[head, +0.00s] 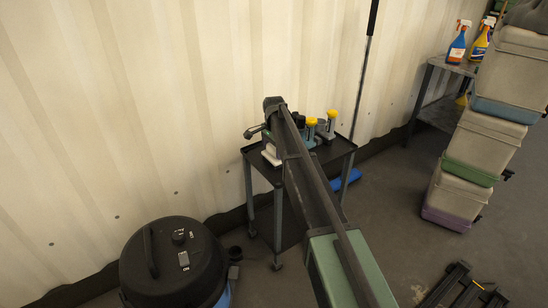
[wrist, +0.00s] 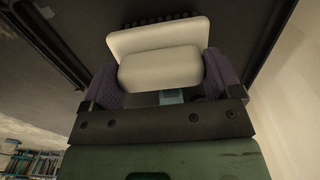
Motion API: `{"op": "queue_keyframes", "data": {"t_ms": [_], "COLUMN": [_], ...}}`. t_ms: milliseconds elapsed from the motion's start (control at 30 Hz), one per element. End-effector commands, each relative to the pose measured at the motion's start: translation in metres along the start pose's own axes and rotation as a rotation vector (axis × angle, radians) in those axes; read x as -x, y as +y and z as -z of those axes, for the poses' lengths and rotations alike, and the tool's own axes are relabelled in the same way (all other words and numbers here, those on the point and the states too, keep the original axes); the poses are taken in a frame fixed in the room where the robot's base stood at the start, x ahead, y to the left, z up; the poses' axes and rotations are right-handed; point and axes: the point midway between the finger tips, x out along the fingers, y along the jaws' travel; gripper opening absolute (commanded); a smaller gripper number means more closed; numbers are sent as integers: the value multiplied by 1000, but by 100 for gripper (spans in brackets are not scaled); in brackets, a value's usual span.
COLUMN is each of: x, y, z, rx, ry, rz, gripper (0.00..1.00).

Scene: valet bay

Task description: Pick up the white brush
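The white brush (wrist: 160,68) fills the space between the two purple fingers of my gripper (wrist: 162,80) in the wrist view. It has a rounded white body, with a row of dark bristles along its far edge. The fingers lie against both sides of the brush, and I see no gap on either side. In the head view the brush (head: 271,156) shows as a small white shape at the left front of the dark cart top (head: 333,153). My gripper is mostly hidden there behind my arm. Whether the brush touches the cart top is unclear.
Yellow-capped items (head: 331,115) stand on the cart behind my arm. A black-topped vacuum (head: 172,262) is at the lower left. Stacked grey bins (head: 485,140) and a shelf with spray bottles (head: 457,45) are at the right. A corrugated wall (head: 180,100) stands close behind the cart.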

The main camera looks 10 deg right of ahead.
Motion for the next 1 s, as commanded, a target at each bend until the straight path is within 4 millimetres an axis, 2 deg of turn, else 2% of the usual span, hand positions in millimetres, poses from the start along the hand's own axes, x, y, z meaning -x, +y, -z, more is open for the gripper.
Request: {"op": "queue_keyframes", "data": {"t_ms": [333,467,567,667,900,1000], "x": [5,17,35,61,151,179], "y": [0,0,0,0,0,0], "z": [0,0,0,0,0,0], "rx": [0,0,0,0,0,0], "ry": [0,0,0,0,0,0], "rz": [0,0,0,0,0,0], "gripper": [58,58,58,58,58,58]}}
